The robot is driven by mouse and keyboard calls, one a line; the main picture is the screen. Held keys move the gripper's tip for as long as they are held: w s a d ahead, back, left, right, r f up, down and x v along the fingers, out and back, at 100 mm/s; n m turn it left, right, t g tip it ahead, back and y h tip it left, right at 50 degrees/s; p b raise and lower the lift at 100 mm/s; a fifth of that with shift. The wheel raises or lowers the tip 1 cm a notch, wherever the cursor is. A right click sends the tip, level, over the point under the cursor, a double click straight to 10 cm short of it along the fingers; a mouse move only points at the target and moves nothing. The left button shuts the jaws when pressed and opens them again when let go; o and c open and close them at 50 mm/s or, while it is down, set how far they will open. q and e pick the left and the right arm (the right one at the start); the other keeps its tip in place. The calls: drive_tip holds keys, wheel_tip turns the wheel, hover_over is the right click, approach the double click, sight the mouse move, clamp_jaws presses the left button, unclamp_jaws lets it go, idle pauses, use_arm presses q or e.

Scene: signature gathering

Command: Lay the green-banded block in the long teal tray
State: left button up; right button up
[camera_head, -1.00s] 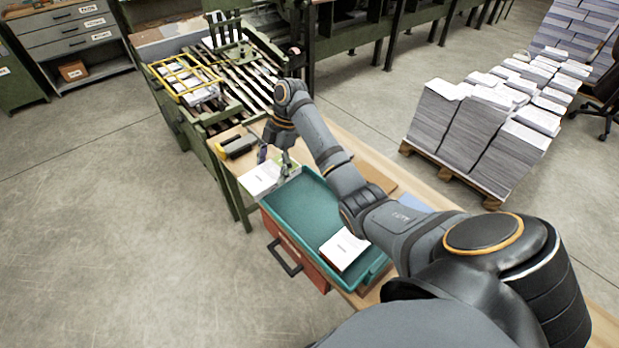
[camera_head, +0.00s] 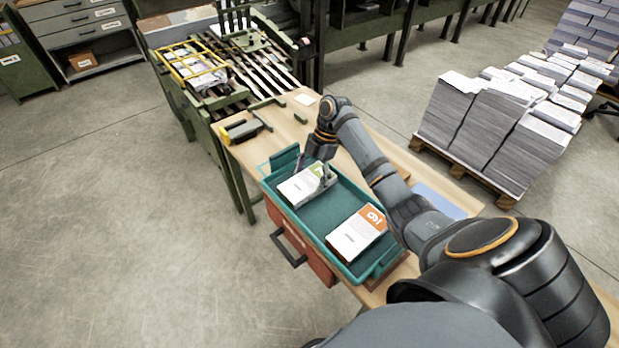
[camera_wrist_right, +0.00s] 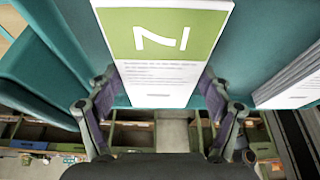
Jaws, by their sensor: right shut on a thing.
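The long teal tray (camera_head: 322,211) sits on the wooden bench in the head view. The green-banded block (camera_head: 303,184), white with a green end, is over the far-left part of the tray. My right gripper (camera_head: 325,178) is shut on the block's green-banded end. I cannot tell whether the block touches the tray floor. In the wrist view the green band (camera_wrist_right: 163,38) shows between the two fingers, with teal tray walls (camera_wrist_right: 38,78) around it. An orange-banded block (camera_head: 357,233) lies in the near part of the tray, apart from the green-banded one. My left gripper is not in view.
The tray stands above a red-orange drawer (camera_head: 303,249) with a dark handle. A yellow and black tool (camera_head: 241,131) lies on the bench (camera_head: 283,128) beyond. A green slatted machine (camera_head: 240,68) stands at the bench's far end. Paper stacks (camera_head: 500,125) on a pallet are at right.

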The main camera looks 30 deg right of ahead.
sight(308, 180)
drive_tip(key=o, duration=1.4)
drive_tip(key=shift+o, duration=0.2)
drive_tip(key=v, duration=0.4)
drive_tip(key=shift+w+r, duration=0.1)
drive_tip(key=shift+r, duration=0.05)
drive_tip(key=p+v, duration=0.5)
drive_tip(key=v, duration=0.3)
